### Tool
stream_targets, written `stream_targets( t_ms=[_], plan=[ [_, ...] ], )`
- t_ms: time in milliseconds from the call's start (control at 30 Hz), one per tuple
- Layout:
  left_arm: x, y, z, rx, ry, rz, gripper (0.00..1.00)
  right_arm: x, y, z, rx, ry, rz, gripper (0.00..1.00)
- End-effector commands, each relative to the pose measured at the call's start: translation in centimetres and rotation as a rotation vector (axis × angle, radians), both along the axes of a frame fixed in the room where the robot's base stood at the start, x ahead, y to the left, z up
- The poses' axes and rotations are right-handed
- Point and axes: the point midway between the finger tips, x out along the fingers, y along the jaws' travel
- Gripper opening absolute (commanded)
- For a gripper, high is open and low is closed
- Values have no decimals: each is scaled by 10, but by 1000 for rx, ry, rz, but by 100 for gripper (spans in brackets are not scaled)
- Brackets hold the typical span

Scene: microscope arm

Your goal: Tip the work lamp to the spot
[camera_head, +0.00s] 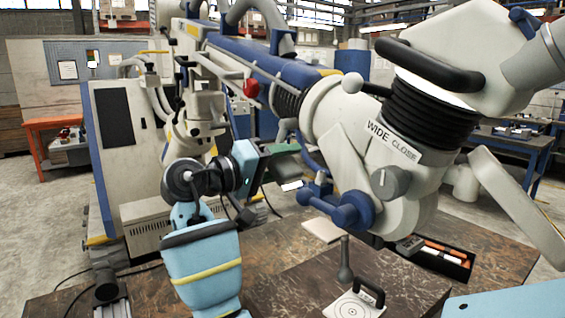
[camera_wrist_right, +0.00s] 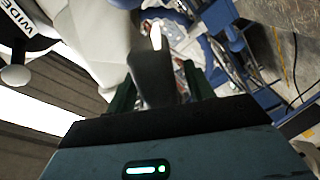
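The work lamp appears to be the big cream head (camera_head: 345,120) with black bellows and a WIDE/CLOSE label; its cream body also shows in the right wrist view (camera_wrist_right: 95,40). My right gripper (camera_head: 285,150) reaches its left side in the head view; the contact there is hard to see. In the right wrist view, the gripper's green fingers (camera_wrist_right: 160,88) stand on both sides of a dark grip (camera_wrist_right: 153,72) that fills the gap. A white card with a ringed spot (camera_head: 352,310) lies on the table below the head. My left gripper is not in view.
A grey stalk (camera_head: 345,262) stands by the card, which has a black handle (camera_head: 371,291). An open black tray (camera_head: 440,262) lies to the right on the brown table (camera_head: 270,285). A grey paddle (camera_head: 515,205) hangs at the right. The microscope's blue arm (camera_head: 270,65) runs behind.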

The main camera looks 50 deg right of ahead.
Motion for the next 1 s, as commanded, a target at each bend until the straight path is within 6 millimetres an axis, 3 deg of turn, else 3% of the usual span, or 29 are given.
stream_targets(
  t_ms=[267, 700, 1000],
  plan=[
    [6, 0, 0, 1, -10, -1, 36, 2, 4, -1, 1, 0, 0, 53],
    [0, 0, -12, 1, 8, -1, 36, 21, 63, -2, 1, 1, 2, 53],
    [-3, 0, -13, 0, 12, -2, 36, 24, 75, 0, 0, -1, -1, 53]
  ],
)
